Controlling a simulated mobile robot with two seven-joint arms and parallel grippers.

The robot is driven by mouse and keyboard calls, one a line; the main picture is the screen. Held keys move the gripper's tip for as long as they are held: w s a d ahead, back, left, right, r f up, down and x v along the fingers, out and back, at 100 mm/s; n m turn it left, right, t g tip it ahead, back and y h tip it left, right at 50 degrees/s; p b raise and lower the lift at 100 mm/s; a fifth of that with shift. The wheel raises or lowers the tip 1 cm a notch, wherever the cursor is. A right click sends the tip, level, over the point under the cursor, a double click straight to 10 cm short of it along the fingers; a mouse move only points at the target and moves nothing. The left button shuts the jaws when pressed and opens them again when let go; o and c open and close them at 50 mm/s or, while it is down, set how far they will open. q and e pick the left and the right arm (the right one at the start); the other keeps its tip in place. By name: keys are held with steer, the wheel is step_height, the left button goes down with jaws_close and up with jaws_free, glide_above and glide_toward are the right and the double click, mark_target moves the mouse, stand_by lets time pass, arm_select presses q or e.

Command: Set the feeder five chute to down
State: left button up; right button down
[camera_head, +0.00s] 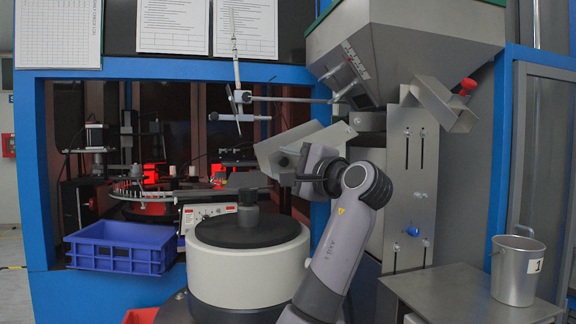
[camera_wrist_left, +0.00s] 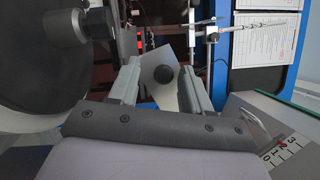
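A grey sheet-metal chute (camera_head: 272,153) sits above the round white feeder (camera_head: 248,262), below the hopper, and looks tilted. I cannot read a number on it. In the left wrist view, a round black knob (camera_wrist_left: 163,74) stands against a grey metal plate (camera_wrist_left: 168,97), which looks like part of this chute. My left gripper (camera_head: 287,168) is at the chute, partly hidden behind its own wrist in the head view. In the wrist view its fingers (camera_wrist_left: 160,78) are apart, either side of the knob with gaps showing. My right gripper is not in view.
A large metal hopper (camera_head: 405,50) hangs above, with a small red-knobbed side chute (camera_head: 445,105). The feeder's black post (camera_head: 248,198) stands close below my gripper. A blue crate (camera_head: 122,247) is at left. A metal pail (camera_head: 517,268) stands on the right table.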

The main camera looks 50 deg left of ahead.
arm_select(q)
steer(key=d, duration=0.7)
steer(key=shift+s+f+b, duration=0.3)
steer(key=shift+s+b, duration=0.05)
steer(key=shift+b, duration=0.05)
steer(key=shift+d, duration=0.1)
